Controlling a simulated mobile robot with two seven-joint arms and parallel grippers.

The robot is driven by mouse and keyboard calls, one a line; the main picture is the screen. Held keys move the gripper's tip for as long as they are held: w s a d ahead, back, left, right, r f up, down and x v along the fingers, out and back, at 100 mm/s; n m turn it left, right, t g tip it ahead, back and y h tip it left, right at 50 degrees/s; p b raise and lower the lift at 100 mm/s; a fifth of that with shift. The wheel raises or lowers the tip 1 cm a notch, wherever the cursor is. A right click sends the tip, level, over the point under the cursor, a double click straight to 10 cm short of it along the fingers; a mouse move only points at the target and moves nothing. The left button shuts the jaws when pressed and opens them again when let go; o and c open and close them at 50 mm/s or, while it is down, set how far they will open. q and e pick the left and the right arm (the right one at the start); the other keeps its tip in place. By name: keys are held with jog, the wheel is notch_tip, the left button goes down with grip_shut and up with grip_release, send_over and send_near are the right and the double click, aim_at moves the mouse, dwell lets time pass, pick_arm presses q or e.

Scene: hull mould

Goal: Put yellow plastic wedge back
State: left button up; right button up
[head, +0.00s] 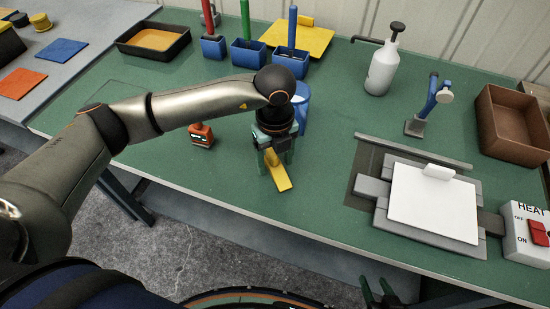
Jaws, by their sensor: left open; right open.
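The yellow plastic wedge (280,176) lies on the green bench top near the front edge, left of centre. It is a narrow, flat piece pointing towards the front edge. My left gripper (274,158) is directly over its far end, fingers pointing down and open around that end. The fingers hide part of the wedge, and I cannot tell whether they touch it. My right gripper (382,292) is open and empty, low at the bottom edge, in front of the bench.
Blue holders (248,54) with coloured tools stand at the back, beside a yellow board (298,38). A blue cup (301,98) stands behind my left gripper. An orange-red device (201,136) sits to its left. The white plate (434,203) and heater switch box (526,232) are at right.

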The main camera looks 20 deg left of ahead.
aim_at(275, 157)
pick_arm(q)
jog(key=shift+r, duration=0.25)
notch_tip(275, 157, up, 12)
dwell(0.3)
